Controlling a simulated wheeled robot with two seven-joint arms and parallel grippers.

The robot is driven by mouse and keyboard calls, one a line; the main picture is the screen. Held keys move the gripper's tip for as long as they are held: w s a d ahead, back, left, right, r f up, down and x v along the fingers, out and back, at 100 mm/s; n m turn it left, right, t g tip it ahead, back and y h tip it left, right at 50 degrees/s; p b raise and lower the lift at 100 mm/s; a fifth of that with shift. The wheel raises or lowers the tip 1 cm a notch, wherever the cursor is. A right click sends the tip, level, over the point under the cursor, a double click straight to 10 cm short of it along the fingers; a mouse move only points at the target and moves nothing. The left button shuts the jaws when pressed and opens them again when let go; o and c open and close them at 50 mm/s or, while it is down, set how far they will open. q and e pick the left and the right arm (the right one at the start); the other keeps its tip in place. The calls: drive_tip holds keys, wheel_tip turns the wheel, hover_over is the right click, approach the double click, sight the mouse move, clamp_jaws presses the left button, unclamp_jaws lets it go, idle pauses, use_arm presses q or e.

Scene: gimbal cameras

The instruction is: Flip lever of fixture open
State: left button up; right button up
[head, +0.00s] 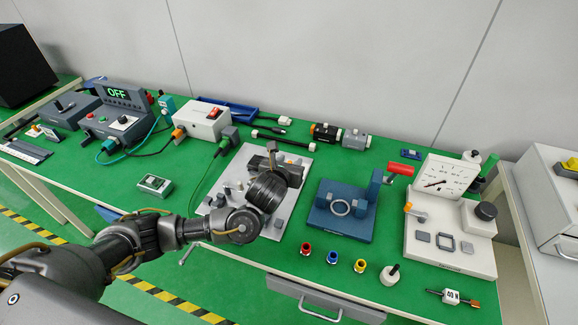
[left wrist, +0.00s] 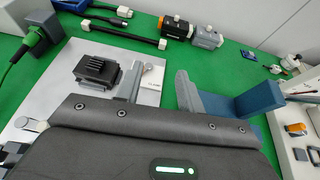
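A blue fixture (head: 340,222) with a pale ring on its base stands right of centre on the green bench. A lever with a red handle (head: 400,168) sticks out to the right from its upright block. The blue block also shows at the right of the left wrist view (left wrist: 260,103). My left gripper (head: 284,165) is over the grey plate to the left of the blue fixture, apart from the red handle. In the left wrist view its two fingers (left wrist: 158,86) are spread with nothing seen held between them. My right gripper is not in view.
The grey plate (head: 216,205) with small parts lies under my left gripper. A white gauge stand (head: 450,240) is close on the right. Several coloured small parts (head: 333,257) sit in front. A white box (head: 203,118) and a blue tray (head: 228,108) are behind left.

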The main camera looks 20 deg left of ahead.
use_arm(q)
drive_tip(key=shift+d+p+v, duration=0.25)
drive_tip(key=shift+p+v, duration=0.25)
drive_tip(key=shift+v, duration=0.7)
